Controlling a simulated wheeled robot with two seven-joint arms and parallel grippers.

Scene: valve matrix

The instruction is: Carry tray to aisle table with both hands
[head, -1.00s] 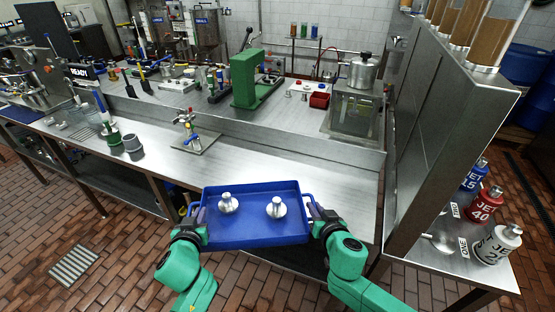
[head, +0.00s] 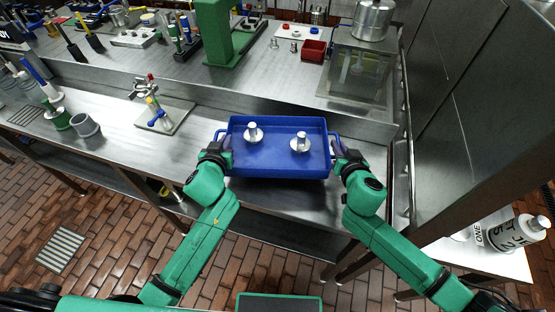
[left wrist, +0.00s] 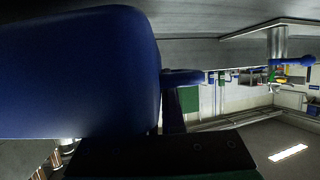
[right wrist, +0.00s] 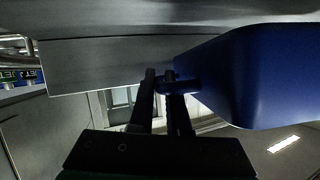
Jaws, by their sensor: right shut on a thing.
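The blue tray (head: 278,166) is level at the front of the steel table, with two silver knobbed, weight-like pieces in it, one left (head: 253,133) and one right (head: 300,142). I cannot tell whether its underside touches the table. My left gripper (head: 218,150) is at the tray's left handle and appears shut on it; the tray wall fills much of the left wrist view (left wrist: 80,75). My right gripper (head: 341,154) is shut on the right handle; its fingers show in the right wrist view (right wrist: 163,90).
The steel table (head: 140,160) has bare room left of the tray. A valve stand (head: 160,115) and grey and green cups (head: 85,125) stand further left. A raised shelf edge runs behind.

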